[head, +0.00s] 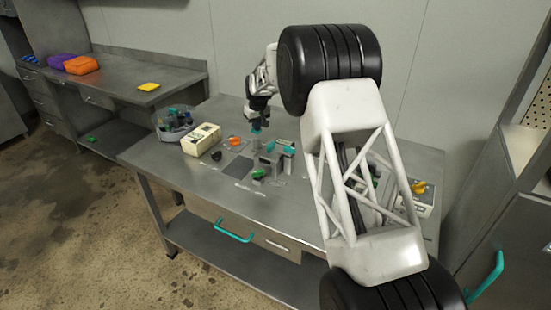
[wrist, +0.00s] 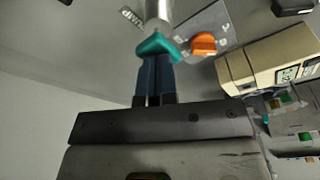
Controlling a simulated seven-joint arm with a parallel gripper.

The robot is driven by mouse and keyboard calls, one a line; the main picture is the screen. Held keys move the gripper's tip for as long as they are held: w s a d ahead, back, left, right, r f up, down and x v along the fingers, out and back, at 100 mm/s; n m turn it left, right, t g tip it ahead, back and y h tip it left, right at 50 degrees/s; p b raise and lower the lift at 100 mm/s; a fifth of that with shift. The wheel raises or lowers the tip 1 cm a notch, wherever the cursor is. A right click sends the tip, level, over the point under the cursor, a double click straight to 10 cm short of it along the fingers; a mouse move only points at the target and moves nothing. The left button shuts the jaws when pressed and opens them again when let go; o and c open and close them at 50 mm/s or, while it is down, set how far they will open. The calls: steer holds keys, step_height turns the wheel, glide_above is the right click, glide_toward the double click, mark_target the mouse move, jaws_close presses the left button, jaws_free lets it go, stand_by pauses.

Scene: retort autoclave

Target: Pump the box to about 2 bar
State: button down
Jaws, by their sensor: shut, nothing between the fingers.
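My gripper (head: 256,124) points down over the back of the steel table. In the wrist view its dark blue fingers (wrist: 156,62) are shut, with their tips right at a teal T-shaped handle (wrist: 158,46); I cannot tell whether they touch. The handle tops a bright metal cylinder beside a label that seems to read PUMP (wrist: 132,16). In the head view the teal handle (head: 256,131) shows small under the fingertips. An orange knob (wrist: 203,43) on a grey plate is beside it. The box to be pumped cannot be clearly made out.
A beige instrument with a display (head: 201,139) stands left of the gripper, with a grey tool bin (head: 174,124) beyond it. Grey fixtures with teal levers (head: 288,150) stand to the right. The table's front left is clear.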

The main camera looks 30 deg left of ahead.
steer(key=shift+x, duration=0.95)
stand_by(0.3)
steer(key=shift+s+d+r, duration=0.1)
steer(key=shift+d, duration=0.05)
steer(key=shift+v, duration=0.9)
steer(key=shift+x, duration=0.85)
stand_by(1.2)
steer(key=shift+v, duration=0.8)
steer(key=shift+r, duration=0.25)
steer(key=shift+w+a+v, duration=0.1)
steer(key=shift+a+v, duration=0.05)
steer(key=shift+v, duration=0.8)
steer(key=shift+w+a+v, duration=0.1)
steer(key=shift+a+v, duration=0.1)
steer(key=shift+v, duration=0.75)
steer(key=shift+w+a+v, duration=0.1)
steer(key=shift+a+v, duration=0.05)
steer(key=shift+v, duration=0.8)
steer(key=shift+w+a+r, duration=0.1)
